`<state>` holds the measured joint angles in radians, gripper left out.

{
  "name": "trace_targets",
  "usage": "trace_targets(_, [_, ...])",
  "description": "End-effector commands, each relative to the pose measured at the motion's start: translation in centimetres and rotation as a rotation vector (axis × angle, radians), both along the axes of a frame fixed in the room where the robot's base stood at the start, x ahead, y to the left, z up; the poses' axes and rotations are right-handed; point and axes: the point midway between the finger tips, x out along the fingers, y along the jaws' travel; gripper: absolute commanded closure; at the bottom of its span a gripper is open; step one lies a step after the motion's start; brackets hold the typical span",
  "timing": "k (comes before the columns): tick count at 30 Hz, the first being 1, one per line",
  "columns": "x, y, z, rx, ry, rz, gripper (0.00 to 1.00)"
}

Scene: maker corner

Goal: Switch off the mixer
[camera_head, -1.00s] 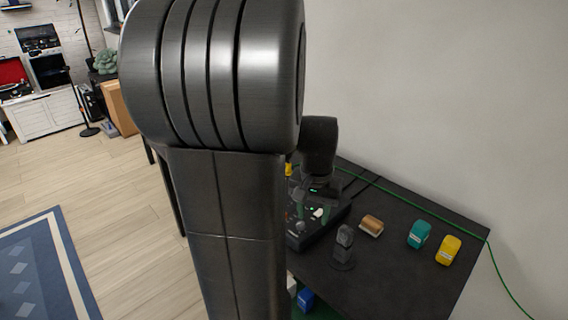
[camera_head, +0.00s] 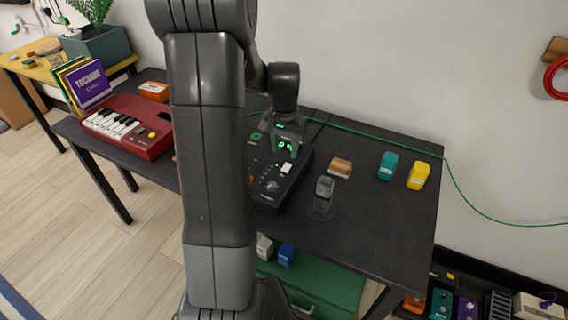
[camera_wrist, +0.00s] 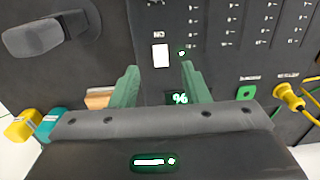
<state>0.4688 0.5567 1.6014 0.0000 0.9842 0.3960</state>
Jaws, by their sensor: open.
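The mixer (camera_head: 268,196) is a black box with knobs on the dark table. Its panel (camera_wrist: 225,60) fills much of the wrist view. The switch also shows in the head view (camera_head: 287,168). My gripper (camera_wrist: 159,69) has two green fingers, open and empty, with the switch between and just beyond the tips in the picture. In the head view my gripper (camera_head: 284,152) is over the mixer's back part. I cannot tell whether it touches.
A dark grey object on a round base (camera_head: 324,190) stands right of the mixer. A brown block (camera_head: 340,167), a teal box (camera_head: 388,166) and a yellow box (camera_head: 418,176) lie farther right. A red keyboard (camera_head: 140,130) is left. A yellow plug (camera_wrist: 288,95) sits in the panel.

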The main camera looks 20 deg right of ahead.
Motion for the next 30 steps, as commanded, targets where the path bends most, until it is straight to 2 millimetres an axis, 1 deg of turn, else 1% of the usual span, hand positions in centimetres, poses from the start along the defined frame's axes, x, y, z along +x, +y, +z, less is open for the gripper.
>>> trace_targets(1, [-0.1, 0.0, -1.2, 0.002, 0.004, 0.0, 0.58])
trace_targets(3, [-0.1, 0.0, -2.6, 0.002, 0.004, 0.0, 0.58])
trace_targets(6, [-0.1, 0.0, -4.3, 0.002, 0.003, 0.001, 0.58])
trace_targets(9, [0.0, 0.0, -5.5, 0.001, 0.002, 0.001, 0.58])
trace_targets(12, [0.0, 0.0, -6.3, 0.001, 0.002, 0.001, 0.58])
trace_targets(15, [0.0, 0.0, -6.6, 0.0, 0.0, 0.001, 0.58])
trace_targets(23, [0.0, 0.0, -6.7, -0.001, -0.001, 0.001, 0.58])
trace_targets(27, [0.0, 0.0, -6.7, -0.001, -0.001, 0.001, 0.86])
trace_targets(29, [0.0, 0.0, -6.7, -0.001, -0.001, 0.001, 0.97])
trace_targets(30, [0.0, 0.0, -6.7, -0.001, -0.001, 0.001, 1.0])
